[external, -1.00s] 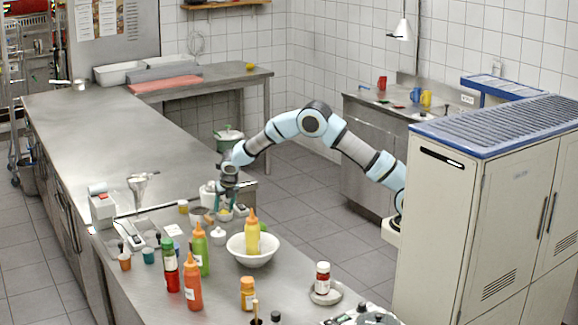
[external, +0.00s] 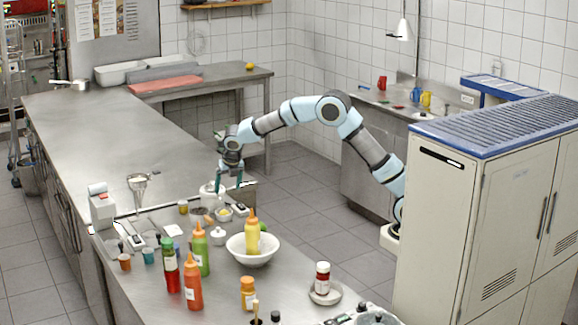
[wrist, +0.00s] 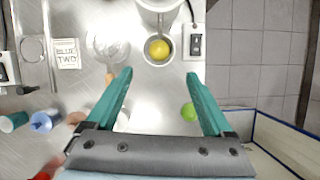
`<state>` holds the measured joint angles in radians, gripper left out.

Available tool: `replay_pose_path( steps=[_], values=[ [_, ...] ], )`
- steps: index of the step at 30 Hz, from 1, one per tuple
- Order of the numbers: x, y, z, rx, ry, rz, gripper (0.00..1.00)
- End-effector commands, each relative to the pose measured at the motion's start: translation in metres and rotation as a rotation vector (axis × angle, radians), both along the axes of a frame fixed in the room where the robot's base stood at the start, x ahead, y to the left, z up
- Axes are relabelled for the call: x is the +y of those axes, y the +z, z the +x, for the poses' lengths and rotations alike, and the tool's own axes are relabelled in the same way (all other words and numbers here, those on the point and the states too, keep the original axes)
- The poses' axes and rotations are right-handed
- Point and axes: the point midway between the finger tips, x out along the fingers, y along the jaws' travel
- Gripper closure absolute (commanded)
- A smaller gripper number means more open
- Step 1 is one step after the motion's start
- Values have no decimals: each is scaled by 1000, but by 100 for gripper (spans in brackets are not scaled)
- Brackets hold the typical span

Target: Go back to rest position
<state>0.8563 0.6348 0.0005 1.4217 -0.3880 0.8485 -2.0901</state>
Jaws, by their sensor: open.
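My gripper (external: 229,188) is above the far end of the steel counter (external: 215,285), pointing down. Its two teal fingers are spread apart with nothing between them in the wrist view (wrist: 157,77). My arm is bent in an arch to the right of the counter. Below the fingers in the wrist view, a small round dish holds a yellow item (wrist: 160,48). A clear glass bowl (wrist: 106,45) is left of it.
A white bowl (external: 252,257) with a yellow bottle (external: 252,234) stands nearer the camera. Red (external: 193,285) and green (external: 201,252) bottles are left of it. A green round item (wrist: 188,112) shows by the right finger. The long left counter (external: 100,125) is mostly clear.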

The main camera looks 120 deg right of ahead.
Motion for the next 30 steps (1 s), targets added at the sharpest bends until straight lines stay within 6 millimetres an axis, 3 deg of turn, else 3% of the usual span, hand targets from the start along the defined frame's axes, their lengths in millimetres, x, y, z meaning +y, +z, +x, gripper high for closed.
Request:
replay_pose_path(
  steps=[9,13,20,24,30],
  values=[
    [0,1,0,0,1,-1,14],
    [20,12,4,29,38,-12,14],
    [114,62,1,192,222,-95,14],
    [185,85,-6,210,253,-142,14],
    [267,71,-3,-12,-9,-49,14]
  ],
)
